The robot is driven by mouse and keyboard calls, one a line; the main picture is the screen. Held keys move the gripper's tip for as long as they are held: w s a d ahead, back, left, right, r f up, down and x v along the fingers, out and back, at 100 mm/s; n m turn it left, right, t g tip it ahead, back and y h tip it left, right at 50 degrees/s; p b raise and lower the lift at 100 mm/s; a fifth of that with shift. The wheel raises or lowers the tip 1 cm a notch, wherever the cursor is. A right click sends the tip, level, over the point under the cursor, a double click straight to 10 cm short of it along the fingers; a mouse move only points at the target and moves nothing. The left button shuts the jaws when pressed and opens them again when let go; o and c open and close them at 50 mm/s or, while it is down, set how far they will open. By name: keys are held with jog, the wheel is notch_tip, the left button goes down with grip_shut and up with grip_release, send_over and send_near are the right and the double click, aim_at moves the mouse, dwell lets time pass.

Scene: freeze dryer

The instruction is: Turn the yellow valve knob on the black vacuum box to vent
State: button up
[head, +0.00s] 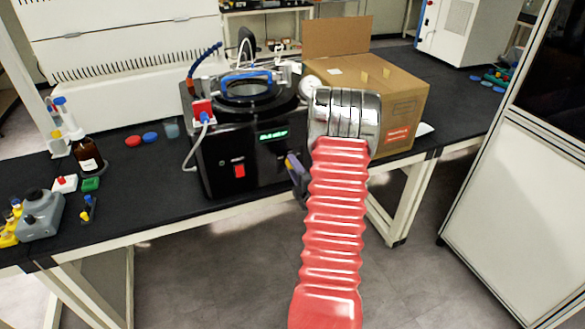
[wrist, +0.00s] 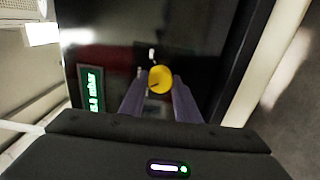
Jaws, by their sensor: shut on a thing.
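The black vacuum box (head: 221,158) stands on the black-topped bench in the head view, with a lit green display and a red switch on its front. Its dark front face (wrist: 215,50) fills much of the wrist view. The yellow valve knob (wrist: 160,79) sits on that face between the tips of my gripper (wrist: 159,86). The two purple-grey fingers are shut on the knob, one on each side. A small white mark shows just above the knob. In the head view my gripper (head: 297,172) is at the box's right front, and my arm hides the knob.
An open cardboard box (head: 398,105) stands right of the vacuum box. A brown bottle (head: 89,156), red and blue caps and a grey case (head: 41,214) are on the bench at left. A white-framed cabinet (head: 520,180) stands at right, with open floor before it.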

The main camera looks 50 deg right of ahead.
jog(key=n, duration=0.5)
jog(key=shift+w+a+f, duration=0.1)
jog(key=shift+a+f, duration=0.1)
jog(key=shift+f, duration=0.05)
dwell(0.4)
jog(key=o, duration=1)
jog(key=shift+d+r, duration=0.1)
jog(key=shift+d, duration=0.05)
jog(key=shift+o, duration=0.2)
jog(key=shift+s, duration=0.2)
jog(key=v, duration=1.3)
jog(key=shift+s+a, duration=0.2)
